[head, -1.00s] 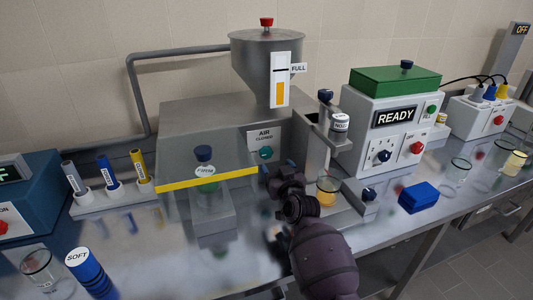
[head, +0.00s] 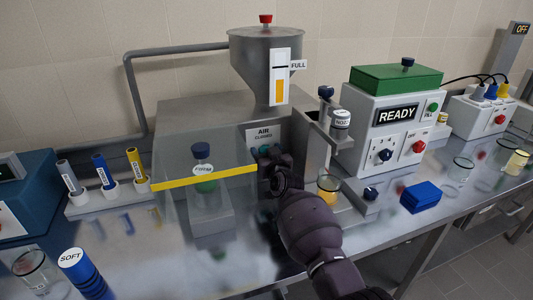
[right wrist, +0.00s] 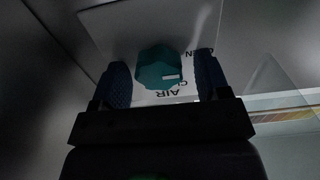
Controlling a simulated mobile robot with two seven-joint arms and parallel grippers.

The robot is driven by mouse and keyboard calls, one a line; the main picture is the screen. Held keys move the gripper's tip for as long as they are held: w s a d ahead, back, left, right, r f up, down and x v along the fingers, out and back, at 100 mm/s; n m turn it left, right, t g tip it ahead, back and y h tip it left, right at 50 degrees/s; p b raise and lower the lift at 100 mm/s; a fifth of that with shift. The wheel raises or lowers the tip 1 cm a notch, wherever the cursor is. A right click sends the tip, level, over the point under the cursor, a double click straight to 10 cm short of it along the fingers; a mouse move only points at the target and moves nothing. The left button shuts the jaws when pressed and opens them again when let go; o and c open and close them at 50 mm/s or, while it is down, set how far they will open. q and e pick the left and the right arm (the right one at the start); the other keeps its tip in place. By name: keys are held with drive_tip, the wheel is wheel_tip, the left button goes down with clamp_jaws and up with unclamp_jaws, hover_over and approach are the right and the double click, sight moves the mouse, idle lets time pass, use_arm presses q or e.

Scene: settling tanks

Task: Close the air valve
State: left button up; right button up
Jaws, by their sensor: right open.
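The air valve is a teal faceted knob (head: 264,149) on a white plate (head: 259,135) lettered AIR and CLOSED, on the front of the grey machine. My right gripper (head: 268,158) is right at the knob and hides much of it in the head view. In the right wrist view the knob (right wrist: 157,66) shows between the two blue fingers of my open right gripper (right wrist: 162,80), with a gap visible on both sides. A pale mark sits on the knob's side. Part of the word OPEN shows at the plate's right. My left gripper is not in view.
A clear guard with a yellow edge (head: 205,177) stands left of the valve, with a FIRM-labelled jar (head: 203,170) behind it. A beaker of orange liquid (head: 328,190) and a nozzle bracket (head: 340,122) are close on the right. The front bench is mostly clear.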

drive_tip(key=shift+c, duration=0.3)
drive_tip(key=c, duration=0.9)
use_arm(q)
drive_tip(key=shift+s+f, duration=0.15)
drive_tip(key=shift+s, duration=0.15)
use_arm(e)
drive_tip(key=shift+o, duration=0.2)
drive_tip(key=shift+m, duration=0.4)
drive_tip(key=m, duration=0.4)
drive_tip(key=shift+d+m, duration=0.1)
drive_tip(key=shift+m, duration=0.2)
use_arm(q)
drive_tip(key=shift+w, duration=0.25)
use_arm(e)
drive_tip(key=shift+m, duration=0.7)
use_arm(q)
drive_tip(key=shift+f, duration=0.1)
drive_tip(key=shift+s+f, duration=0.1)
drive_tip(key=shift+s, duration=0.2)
